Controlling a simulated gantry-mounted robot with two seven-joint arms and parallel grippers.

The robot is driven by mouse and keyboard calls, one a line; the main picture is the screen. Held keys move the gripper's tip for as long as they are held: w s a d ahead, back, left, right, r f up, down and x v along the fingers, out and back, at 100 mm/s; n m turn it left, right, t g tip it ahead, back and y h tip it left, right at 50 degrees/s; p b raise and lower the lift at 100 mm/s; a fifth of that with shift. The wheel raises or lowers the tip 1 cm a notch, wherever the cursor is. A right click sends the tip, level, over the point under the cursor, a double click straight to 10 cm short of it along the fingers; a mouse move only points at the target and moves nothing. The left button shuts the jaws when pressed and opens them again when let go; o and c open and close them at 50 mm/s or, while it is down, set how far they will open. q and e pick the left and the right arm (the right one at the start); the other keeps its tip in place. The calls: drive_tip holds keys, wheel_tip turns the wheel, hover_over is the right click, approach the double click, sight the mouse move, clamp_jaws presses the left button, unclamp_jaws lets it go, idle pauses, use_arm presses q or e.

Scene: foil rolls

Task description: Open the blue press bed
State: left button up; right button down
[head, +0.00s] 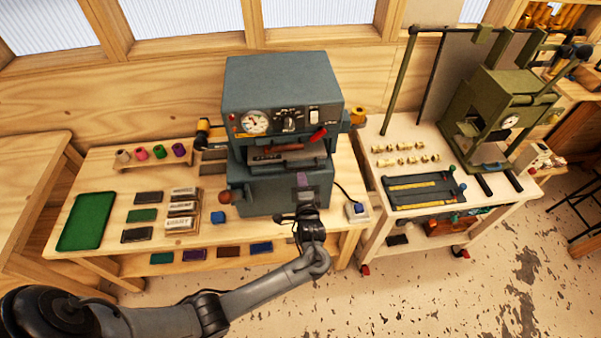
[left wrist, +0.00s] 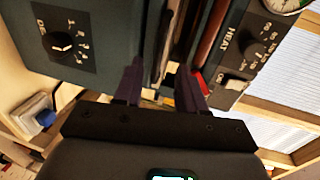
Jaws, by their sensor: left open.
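The blue press (head: 280,95) stands on the wooden bench, with a gauge, a dial and a switch on its upper housing. Its bed (head: 290,158) sits in the gap above the lower body, below a brown bar (head: 283,148) and a red-tipped lever (head: 318,133). My left gripper (head: 304,182) is in front of the lower body, just below the gap. In the left wrist view its two dark purple fingers (left wrist: 161,75) are apart, with nothing seen held between them. The brown bar (left wrist: 212,32) lies right of the fingers there. Contact with the press cannot be told. My right gripper is not in view.
A blue-button box (head: 357,210) sits right of the press. A cart (head: 430,140) with an olive machine stands at right.

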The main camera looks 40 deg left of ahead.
use_arm(q)
drive_tip(key=x, duration=0.6)
drive_tip(key=shift+w, duration=0.1)
clamp_jaws()
idle(0.3)
